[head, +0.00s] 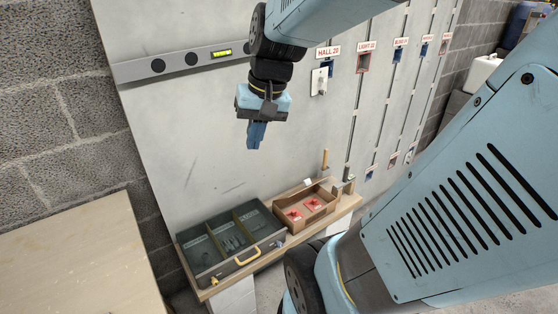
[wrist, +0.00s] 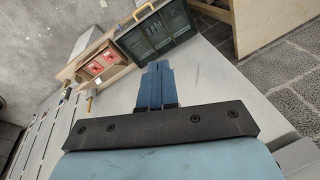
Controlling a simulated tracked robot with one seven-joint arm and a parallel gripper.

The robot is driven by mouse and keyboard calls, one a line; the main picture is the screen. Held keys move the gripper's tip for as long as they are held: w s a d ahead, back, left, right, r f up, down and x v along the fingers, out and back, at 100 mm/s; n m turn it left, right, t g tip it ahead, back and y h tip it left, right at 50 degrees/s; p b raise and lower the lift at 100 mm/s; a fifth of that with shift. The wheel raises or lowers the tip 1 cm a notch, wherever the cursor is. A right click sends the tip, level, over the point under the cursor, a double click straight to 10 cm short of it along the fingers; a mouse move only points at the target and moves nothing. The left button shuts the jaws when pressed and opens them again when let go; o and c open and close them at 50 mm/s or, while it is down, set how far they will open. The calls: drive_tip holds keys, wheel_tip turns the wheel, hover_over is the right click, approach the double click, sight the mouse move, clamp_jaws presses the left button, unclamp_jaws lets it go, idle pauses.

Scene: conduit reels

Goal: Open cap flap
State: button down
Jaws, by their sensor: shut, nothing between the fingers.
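I cannot tell for sure which part is the cap flap. A small white plate (head: 319,82) sits on the grey panel below the label HALL 20 (head: 328,52), and a blue piece (head: 327,66) shows beside it. My gripper (head: 256,138) hangs in front of the panel, left of and lower than the white plate, clearly apart from it. Its blue fingers point down and are closed together with nothing between them. In the wrist view the shut fingers (wrist: 156,72) point towards the shelf area. The white plate cannot be made out in the wrist view.
A dark divided toolbox (head: 232,240) with a yellow handle and a cardboard tray (head: 306,207) with red items stand on a wooden shelf (head: 345,209) below. A level (head: 180,62) is on the panel. More labelled outlets (head: 364,62) run rightwards. A wooden table (head: 85,260) is at left.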

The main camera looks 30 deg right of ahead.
drive_tip(key=w+d+f+m+t+y, duration=0.2)
drive_tip(key=w+d+f+m+y, duration=0.35)
drive_tip(key=d+f+m, duration=0.35)
drive_tip(key=w+d+f+m+t+y, duration=0.2)
drive_tip(key=w+d+f+m+y, duration=0.4)
drive_tip(key=d+f, duration=0.45)
drive_tip(key=s+d+f+m+t+h, duration=0.35)
drive_tip(key=d+f+m, duration=0.25)
drive_tip(key=f, duration=0.2)
drive_tip(key=s+d+f+m+t+h, duration=0.35)
drive_tip(key=d+f+m, duration=0.2)
drive_tip(key=f, duration=0.25)
drive_tip(key=s+d+f+m+t+h, duration=0.3)
drive_tip(key=d+f+m+t+h, duration=0.25)
drive_tip(key=d+f, duration=0.2)
drive_tip(key=shift+g+y, duration=0.35)
drive_tip(key=shift+y, duration=0.05)
drive_tip(key=w, duration=0.4)
drive_tip(key=w+r, duration=0.1)
drive_tip(key=w, duration=0.3)
drive_tip(key=w+a, duration=0.1)
drive_tip(key=w, duration=0.3)
drive_tip(key=shift+w+a+r, duration=0.1)
drive_tip(key=shift+w+r, duration=0.05)
drive_tip(key=shift+r, duration=0.1)
drive_tip(key=shift+w+r, duration=0.3)
